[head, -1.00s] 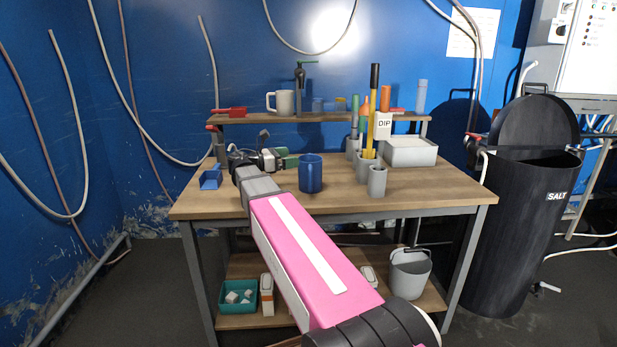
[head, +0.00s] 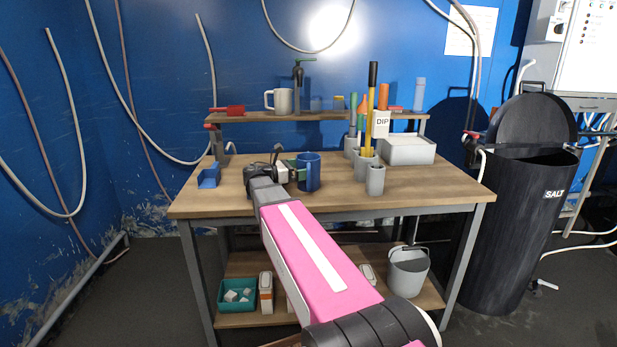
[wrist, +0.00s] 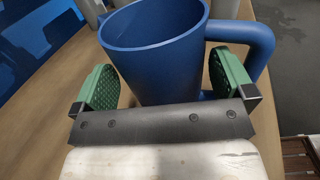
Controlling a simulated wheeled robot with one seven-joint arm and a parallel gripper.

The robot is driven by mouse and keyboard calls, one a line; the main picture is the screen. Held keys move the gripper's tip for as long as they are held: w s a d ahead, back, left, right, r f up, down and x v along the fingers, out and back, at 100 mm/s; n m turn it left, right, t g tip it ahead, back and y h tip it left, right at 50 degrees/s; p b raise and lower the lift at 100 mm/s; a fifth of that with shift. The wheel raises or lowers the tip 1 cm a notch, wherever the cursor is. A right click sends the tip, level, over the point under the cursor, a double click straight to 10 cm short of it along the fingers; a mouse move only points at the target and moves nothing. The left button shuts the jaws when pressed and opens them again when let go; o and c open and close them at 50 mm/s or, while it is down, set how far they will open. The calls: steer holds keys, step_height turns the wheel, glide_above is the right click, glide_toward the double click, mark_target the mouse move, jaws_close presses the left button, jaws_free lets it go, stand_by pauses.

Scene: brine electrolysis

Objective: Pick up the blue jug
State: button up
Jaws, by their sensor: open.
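The blue jug (head: 309,172) stands upright on the wooden workbench (head: 240,205), near its middle. In the wrist view the jug (wrist: 155,50) fills the upper middle, with its open top facing up and its handle (wrist: 262,45) on the right. My gripper (wrist: 165,88) is open, its green pads on either side of the jug's body. The right pad lies between the body and the handle. I cannot tell whether either pad touches the jug. In the head view my gripper (head: 292,172) is at the jug's left side, partly hidden.
Grey holders (head: 375,180) with upright tools and a pale grey box (head: 408,150) stand to the right. A raised shelf behind holds a grey mug (head: 282,101). The bench front is clear.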

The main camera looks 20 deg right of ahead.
steer(key=shift+d, duration=1.2)
steer(key=shift+c, duration=0.3)
steer(key=c, duration=0.6)
steer(key=shift+r, duration=0.1)
